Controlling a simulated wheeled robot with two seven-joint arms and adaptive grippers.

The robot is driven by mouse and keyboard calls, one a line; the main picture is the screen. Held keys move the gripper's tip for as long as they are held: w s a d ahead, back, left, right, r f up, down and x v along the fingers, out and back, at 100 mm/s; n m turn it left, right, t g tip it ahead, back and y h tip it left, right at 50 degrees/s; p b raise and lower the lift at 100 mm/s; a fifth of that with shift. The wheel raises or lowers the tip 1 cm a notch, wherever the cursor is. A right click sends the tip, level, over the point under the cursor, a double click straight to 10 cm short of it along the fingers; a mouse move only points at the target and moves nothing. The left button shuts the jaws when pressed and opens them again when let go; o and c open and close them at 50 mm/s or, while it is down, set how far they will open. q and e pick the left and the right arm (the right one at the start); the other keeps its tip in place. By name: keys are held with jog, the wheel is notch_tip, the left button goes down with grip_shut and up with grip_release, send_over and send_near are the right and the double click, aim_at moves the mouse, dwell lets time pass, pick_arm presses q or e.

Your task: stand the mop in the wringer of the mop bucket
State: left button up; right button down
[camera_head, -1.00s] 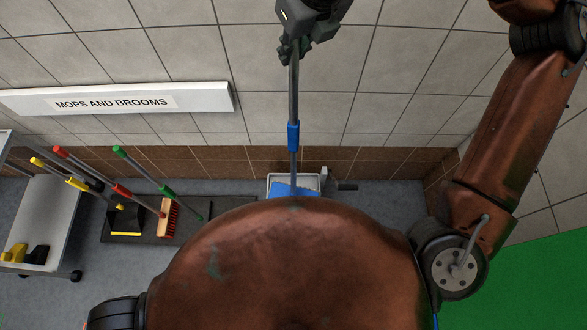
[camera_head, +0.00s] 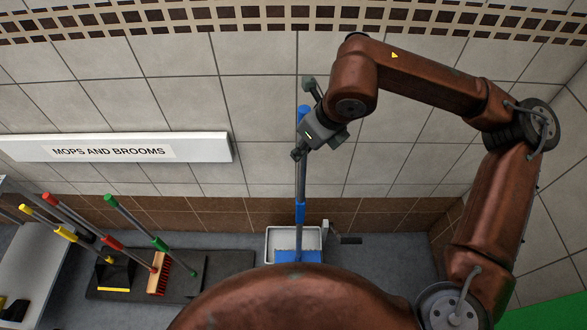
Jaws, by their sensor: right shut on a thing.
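The mop's grey handle (camera_head: 301,180) stands nearly upright in the head view, with a blue top end and a blue collar lower down. My right gripper (camera_head: 300,150) is shut on the handle a little below its top. The mop bucket (camera_head: 270,242) is a pale, open-topped box on the floor by the wall, with a dark grey part at its right. The handle runs down into the bucket's outline, where a blue part shows. My own body hides the bucket's lower front, and I cannot tell whether the mop's lower end is seated in the wringer. My left gripper is not in view.
A dark mat (camera_head: 215,270) left of the bucket holds brushes, a dustpan and several coloured handles. A grey cart (camera_head: 32,265) stands at the far left. A white "MOPS AND BROOMS" sign (camera_head: 115,147) is on the tiled wall.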

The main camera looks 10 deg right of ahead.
jog(key=w+f+p, duration=0.7)
jog(key=w+f, duration=0.5)
jog(key=w, duration=0.1)
jog(key=shift+f, duration=0.2)
jog(key=shift+d, duration=0.1)
jog(key=shift+f, duration=0.15)
jog(key=c, duration=2.2)
grip_release()
jog(key=shift+f, duration=0.1)
jog(key=shift+c, duration=0.2)
jog(key=o, duration=0.4)
